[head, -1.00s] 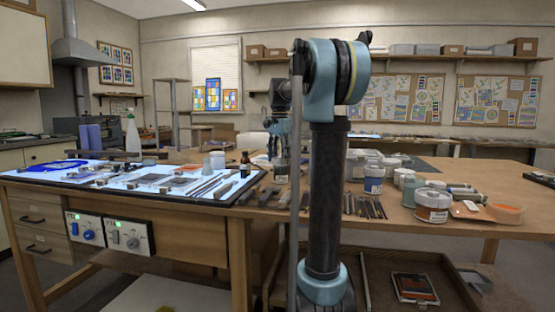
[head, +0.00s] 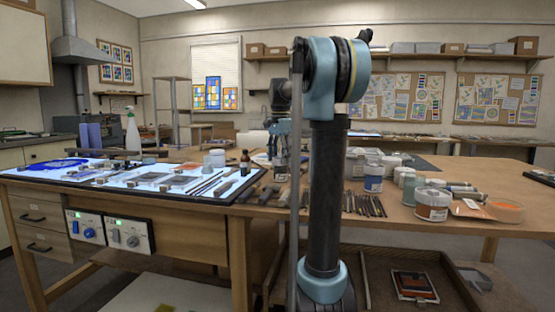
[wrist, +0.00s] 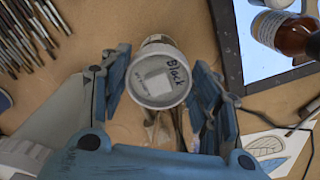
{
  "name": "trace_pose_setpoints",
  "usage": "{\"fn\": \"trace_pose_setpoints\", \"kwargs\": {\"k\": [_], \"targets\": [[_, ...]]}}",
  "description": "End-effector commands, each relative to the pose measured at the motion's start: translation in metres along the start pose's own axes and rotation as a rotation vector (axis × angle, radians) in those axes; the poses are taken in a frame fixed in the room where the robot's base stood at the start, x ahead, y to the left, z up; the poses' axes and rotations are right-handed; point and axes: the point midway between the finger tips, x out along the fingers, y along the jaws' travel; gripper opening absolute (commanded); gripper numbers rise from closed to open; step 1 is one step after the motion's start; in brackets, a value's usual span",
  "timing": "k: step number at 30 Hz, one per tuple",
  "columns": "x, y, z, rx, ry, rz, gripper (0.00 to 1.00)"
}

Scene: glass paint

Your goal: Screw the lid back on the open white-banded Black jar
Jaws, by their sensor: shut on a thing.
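The lid (wrist: 158,80), grey-white with "Black" written on its top and a pale square on it, is between the fingers of my gripper (wrist: 160,92) in the wrist view. My gripper is shut on the lid. Part of a jar (wrist: 156,40) shows just past the lid's far edge; the lid hides its mouth and most of its body. I cannot tell whether lid and jar touch.
Brushes (wrist: 25,35) lie at upper left. A paper with a leaf drawing (wrist: 270,150) lies at lower right. Several tubs (head: 432,203) stand on the table's right side.

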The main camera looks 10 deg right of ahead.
Motion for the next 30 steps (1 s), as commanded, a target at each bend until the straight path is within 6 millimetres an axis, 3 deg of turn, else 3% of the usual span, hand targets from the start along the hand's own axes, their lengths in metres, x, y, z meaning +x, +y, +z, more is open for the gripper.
{"fn": "trace_pose_setpoints", "kwargs": {"k": [12, 24, 30], "targets": [[0.0011, -0.0001, -0.0001, 0.017, 0.000, 0.000, 0.40], [0.0016, -0.0020, -0.0007, 0.384, 0.000, 0.000, 0.40], [0.0017, -0.0023, -0.0008, 0.453, -0.001, 0.000, 0.40]]}}
